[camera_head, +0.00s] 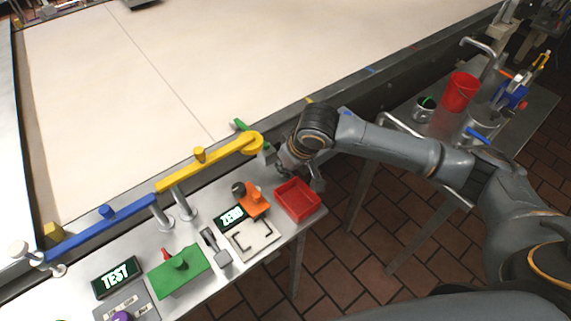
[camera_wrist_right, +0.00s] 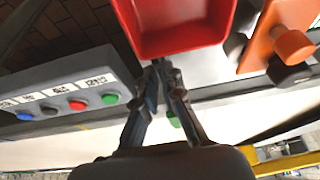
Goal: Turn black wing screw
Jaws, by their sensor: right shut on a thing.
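My right gripper (camera_head: 284,163) is at the conveyor's near edge, just behind the red tray (camera_head: 298,200). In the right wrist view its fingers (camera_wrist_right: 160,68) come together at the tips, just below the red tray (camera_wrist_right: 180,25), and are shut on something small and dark. This fits the black wing screw, but the fingertips cover it and its angle cannot be told. In the head view the wing screw is hidden by my right wrist. My left gripper is not in view.
A button panel (camera_wrist_right: 70,90) is left of the fingers in the wrist view. The yellow guide arm (camera_head: 215,158) and a green lever (camera_head: 240,125) are close to my wrist. A side table holds a red bucket (camera_head: 459,92).

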